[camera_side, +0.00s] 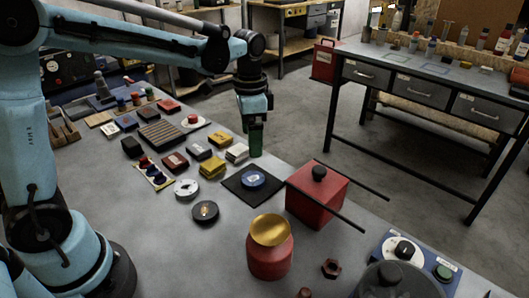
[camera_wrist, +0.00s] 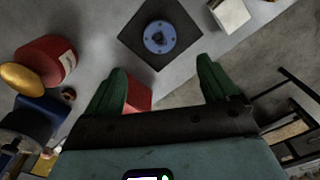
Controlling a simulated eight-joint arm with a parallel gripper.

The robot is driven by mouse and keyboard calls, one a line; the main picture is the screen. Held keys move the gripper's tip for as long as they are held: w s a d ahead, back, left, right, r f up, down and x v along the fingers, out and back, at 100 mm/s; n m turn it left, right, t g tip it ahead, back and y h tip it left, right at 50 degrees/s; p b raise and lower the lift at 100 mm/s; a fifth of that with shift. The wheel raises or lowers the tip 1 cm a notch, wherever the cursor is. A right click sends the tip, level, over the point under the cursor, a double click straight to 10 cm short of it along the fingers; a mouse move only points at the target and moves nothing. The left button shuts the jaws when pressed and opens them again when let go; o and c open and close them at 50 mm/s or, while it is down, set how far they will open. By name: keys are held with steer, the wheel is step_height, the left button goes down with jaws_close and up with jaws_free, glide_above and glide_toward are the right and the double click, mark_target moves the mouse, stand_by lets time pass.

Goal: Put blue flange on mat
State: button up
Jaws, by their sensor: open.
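The blue flange (camera_side: 253,180) lies flat on the black square mat (camera_side: 234,188), roughly at its middle. In the wrist view the blue flange (camera_wrist: 160,37) also shows inside the outline of the black mat (camera_wrist: 183,19). My gripper (camera_side: 256,138) is above the bench, behind the mat in the side view, and apart from the flange. In the wrist view my gripper (camera_wrist: 161,85) has its two green fingers wide apart with nothing between them on the flange's level. It is open and empty.
A red box (camera_side: 315,198) with a black knob and rods stands right of the mat. A red jar with a gold top (camera_side: 269,245) stands in front. A white block (camera_side: 237,153), a yellow block (camera_side: 212,167) and several small parts lie to the left.

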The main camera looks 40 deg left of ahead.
steer(key=s+r+n+t, duration=0.1)
steer(key=s+n+t, duration=0.5)
steer(key=s, duration=0.5)
steer(key=shift+s+a+r+n+t, duration=0.3)
steer(key=shift+n+t, duration=0.1)
steer(key=shift+t, duration=0.2)
